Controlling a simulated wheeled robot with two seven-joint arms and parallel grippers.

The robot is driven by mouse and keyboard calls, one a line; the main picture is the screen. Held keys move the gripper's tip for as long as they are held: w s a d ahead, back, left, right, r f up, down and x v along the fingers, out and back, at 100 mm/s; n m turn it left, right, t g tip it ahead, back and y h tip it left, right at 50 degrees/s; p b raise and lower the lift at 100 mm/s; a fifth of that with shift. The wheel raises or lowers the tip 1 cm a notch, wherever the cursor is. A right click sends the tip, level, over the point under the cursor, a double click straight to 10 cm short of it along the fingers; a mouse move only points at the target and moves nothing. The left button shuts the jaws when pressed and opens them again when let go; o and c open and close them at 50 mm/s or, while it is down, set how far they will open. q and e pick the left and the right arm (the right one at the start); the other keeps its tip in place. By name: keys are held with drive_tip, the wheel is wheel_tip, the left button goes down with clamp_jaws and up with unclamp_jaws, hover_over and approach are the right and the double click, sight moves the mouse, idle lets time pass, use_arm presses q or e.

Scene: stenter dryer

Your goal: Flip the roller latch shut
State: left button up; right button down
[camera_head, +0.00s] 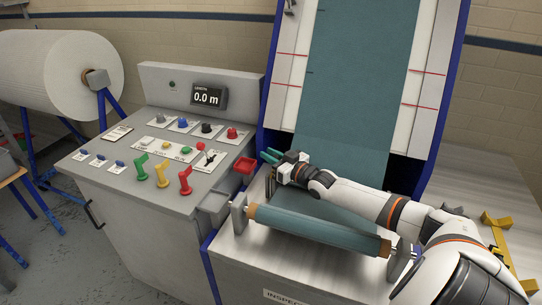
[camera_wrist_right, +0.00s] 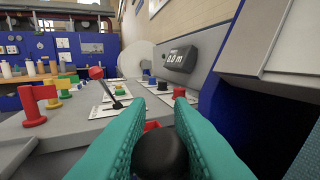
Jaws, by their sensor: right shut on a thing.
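My right gripper (camera_head: 271,156) is beside the left end of the cloth roller (camera_head: 315,228), above the inspection table. In the right wrist view its teal fingers (camera_wrist_right: 161,112) stand on either side of a black round knob (camera_wrist_right: 160,152), shut on it. The knob's lower part and whatever it is fixed to are hidden, so I cannot tell the latch's angle. The roller lies across metal end brackets, the left one (camera_head: 238,213) and the right one (camera_head: 401,259). My left gripper is not in view.
A control console (camera_head: 150,205) with coloured levers, knobs and a display (camera_head: 208,96) reading 0.0 m stands to the left. Green cloth (camera_head: 355,90) hangs behind. A white roll (camera_head: 60,75) is at far left.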

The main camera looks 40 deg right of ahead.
drive_tip(key=shift+w+d+f+m+g+b, duration=0.1)
drive_tip(key=shift+d+f+m+g+b, duration=0.15)
drive_tip(key=shift+f+m+g+b, duration=0.35)
drive_tip(key=shift+w+d+f+m+g+b, duration=0.15)
drive_tip(key=shift+d+m+b, duration=0.2)
drive_tip(key=shift+m, duration=0.6)
drive_tip(key=shift+w+d+f+m+g+b, duration=0.15)
drive_tip(key=shift+f+m+g+b, duration=0.25)
drive_tip(key=shift+m+b, duration=0.25)
drive_tip(key=c, duration=1.3)
unclamp_jaws()
drive_tip(key=shift+s, duration=0.15)
